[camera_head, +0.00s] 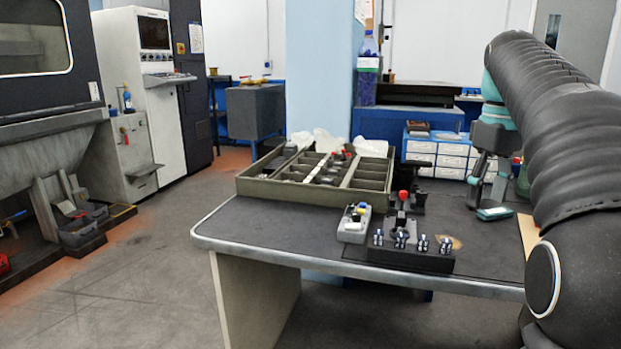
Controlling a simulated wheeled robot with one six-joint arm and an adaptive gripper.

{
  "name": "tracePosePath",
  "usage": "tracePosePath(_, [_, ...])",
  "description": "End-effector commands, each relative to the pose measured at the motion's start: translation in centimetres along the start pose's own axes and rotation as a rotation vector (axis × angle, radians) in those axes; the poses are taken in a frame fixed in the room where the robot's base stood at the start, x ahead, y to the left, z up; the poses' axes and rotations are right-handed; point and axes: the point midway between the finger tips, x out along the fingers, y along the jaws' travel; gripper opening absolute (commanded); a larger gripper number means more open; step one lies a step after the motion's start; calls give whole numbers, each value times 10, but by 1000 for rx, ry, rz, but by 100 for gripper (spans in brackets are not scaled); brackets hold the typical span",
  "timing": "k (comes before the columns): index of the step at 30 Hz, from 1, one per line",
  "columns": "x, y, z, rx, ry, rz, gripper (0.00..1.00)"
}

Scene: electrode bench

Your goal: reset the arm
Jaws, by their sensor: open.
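My arm enters from the right edge, bends over the table and points down at its end. My gripper (478,182) hangs above the right part of the dark table (300,225). It is open, and I see nothing between its fingers. It is small and partly blended with the background, so its exact height above the table is hard to tell. A black holder block (410,257) with several metal electrodes stands at the table's front edge, left of and nearer than the gripper.
A grey box with buttons (354,223) stands beside the holder. A red-topped black fixture (403,205) is behind it. A large compartmented tray (262,189) fills the back left. The table's left front is clear.

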Motion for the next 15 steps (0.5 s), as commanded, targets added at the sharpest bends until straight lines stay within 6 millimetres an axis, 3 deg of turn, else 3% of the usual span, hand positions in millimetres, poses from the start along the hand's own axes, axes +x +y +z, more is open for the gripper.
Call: tracePosePath(15, [15,-44,12,57,67,47,56])
